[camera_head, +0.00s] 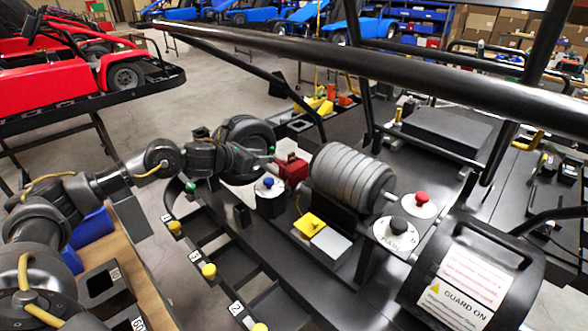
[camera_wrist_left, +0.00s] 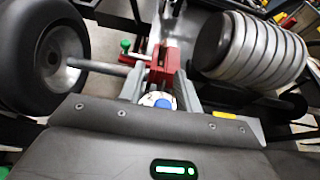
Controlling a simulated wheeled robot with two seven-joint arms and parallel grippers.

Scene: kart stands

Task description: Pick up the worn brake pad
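I cannot make out the worn brake pad as a separate piece. The red caliper (camera_head: 291,170) sits between the black tyre (camera_head: 246,140) and the ribbed grey drum (camera_head: 350,178). It also shows in the left wrist view (camera_wrist_left: 166,62). My left gripper (camera_head: 264,161) reaches in from the left, close to the caliper. In the left wrist view its two grey fingers (camera_wrist_left: 162,88) stand apart on either side of the caliper's near part, with no visible grip on it. Contact cannot be told. My right gripper is not in view.
A blue knob (camera_head: 268,182) on a white disc is just below the caliper. A yellow block (camera_head: 309,225), red button (camera_head: 422,198) and black guard (camera_head: 470,275) lie to the right. A dark frame bar (camera_head: 370,64) crosses above. Numbered bins are lower left.

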